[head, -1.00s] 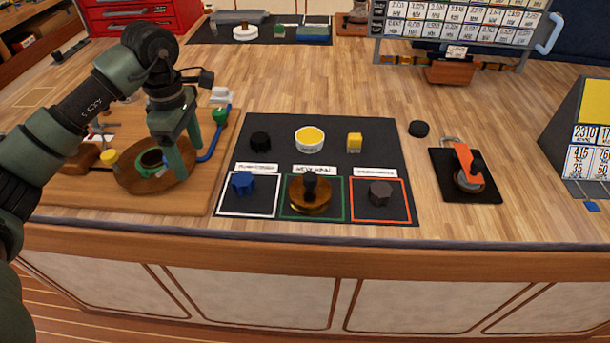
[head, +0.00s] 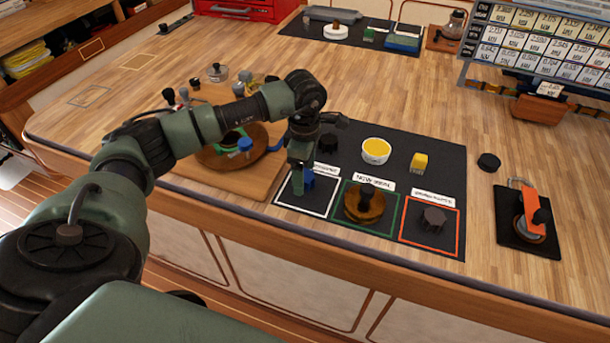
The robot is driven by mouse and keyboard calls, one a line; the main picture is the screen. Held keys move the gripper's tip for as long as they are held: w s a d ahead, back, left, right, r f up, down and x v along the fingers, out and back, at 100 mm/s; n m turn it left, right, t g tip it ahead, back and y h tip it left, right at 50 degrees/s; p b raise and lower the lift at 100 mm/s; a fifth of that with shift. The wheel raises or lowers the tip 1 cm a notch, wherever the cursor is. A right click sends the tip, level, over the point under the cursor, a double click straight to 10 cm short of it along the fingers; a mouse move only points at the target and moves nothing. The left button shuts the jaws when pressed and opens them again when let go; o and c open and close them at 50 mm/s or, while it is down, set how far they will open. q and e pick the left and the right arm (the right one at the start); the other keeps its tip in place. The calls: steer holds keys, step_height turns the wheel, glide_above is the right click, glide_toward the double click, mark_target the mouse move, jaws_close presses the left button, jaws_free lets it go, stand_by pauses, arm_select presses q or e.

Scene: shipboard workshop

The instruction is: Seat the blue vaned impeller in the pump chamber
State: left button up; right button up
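The blue vaned impeller (head: 309,182) stands in the white-outlined square of the black mat, at its left end. My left gripper (head: 300,184) points down right at it, and its fingers cover part of the impeller. I cannot tell whether the fingers are closed on it. The pump chamber (head: 231,139) is a dark, green-rimmed cup on a round brown base (head: 212,158), on a wooden board left of the mat. A blue piece (head: 245,145) shows beside the cup. My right gripper is not in view.
A brown domed part (head: 364,203) and a dark knob (head: 433,219) stand in the green and orange squares. Behind them are a yellow-filled tub (head: 376,151) and a yellow block (head: 419,162). An orange-handled tool (head: 534,213) lies on a black pad at right.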

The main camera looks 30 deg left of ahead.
arm_select(q)
steer(key=shift+f, duration=0.1)
steer(key=c, duration=1.4)
steer(key=shift+c, duration=0.2)
